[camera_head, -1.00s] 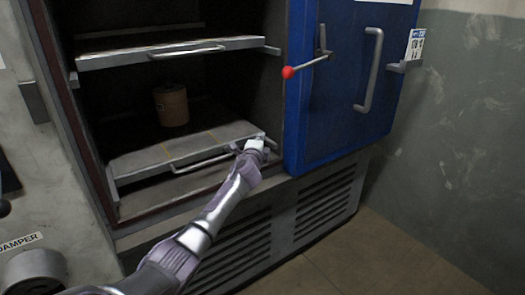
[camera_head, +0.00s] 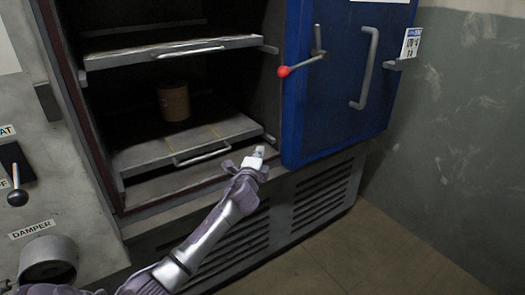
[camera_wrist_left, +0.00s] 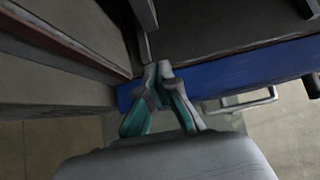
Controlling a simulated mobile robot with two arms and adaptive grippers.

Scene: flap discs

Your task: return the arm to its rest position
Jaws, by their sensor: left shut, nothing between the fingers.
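My left arm reaches in from the lower left in the head view. Its gripper (camera_head: 258,155) is in front of the oven's lower front edge, right of the lower shelf's handle (camera_head: 202,154) and apart from it. In the left wrist view the gripper's fingers (camera_wrist_left: 158,75) are together with nothing between them, and the blue door's edge shows beyond. My right gripper is not in view.
The oven stands open, with its blue door (camera_head: 340,90) swung to the right and a red-knobbed lever (camera_head: 283,71) sticking out. A brown cylinder (camera_head: 174,102) stands on the lower shelf (camera_head: 150,154). An upper shelf (camera_head: 130,58) is above. Floor (camera_head: 340,255) at lower right is clear.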

